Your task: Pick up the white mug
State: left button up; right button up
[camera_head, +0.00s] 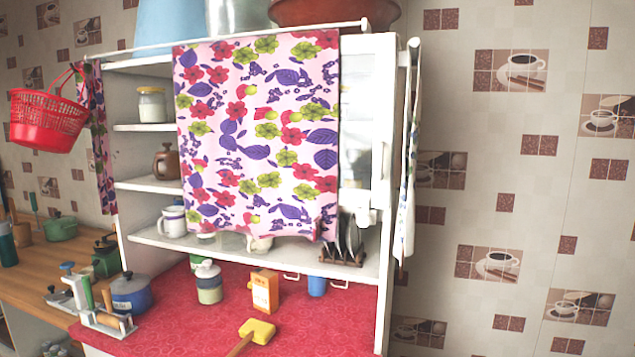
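A white mug (172,221) with a dark rim stands on the lowest open shelf of the white cupboard, at its left side. Its handle points left. Another pale cup (259,244) stands further right on the same shelf, its upper part hidden behind the hanging flowered cloth. Neither of my grippers shows in the head view.
The flowered cloth (255,140) hangs from a rail across the cupboard (386,260) front. A plate rack (343,245) is right on the mug's shelf. The red counter (195,338) below holds a blue pot (131,297), a jar (209,285), an orange carton (264,291) and a yellow-headed tool (258,330).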

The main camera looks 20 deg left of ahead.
aim_at(173, 217)
jog(key=u, duration=1.35)
jog(key=z, duration=0.3)
jog(key=i+j+z, duration=0.15)
jog(key=z, duration=0.2)
jog(key=i+j+z, duration=0.1)
jog(key=j+z, duration=0.15)
jog(key=z, duration=0.15)
jog(key=i+j+z, duration=0.1)
jog(key=z, duration=0.25)
jog(key=j, duration=0.1)
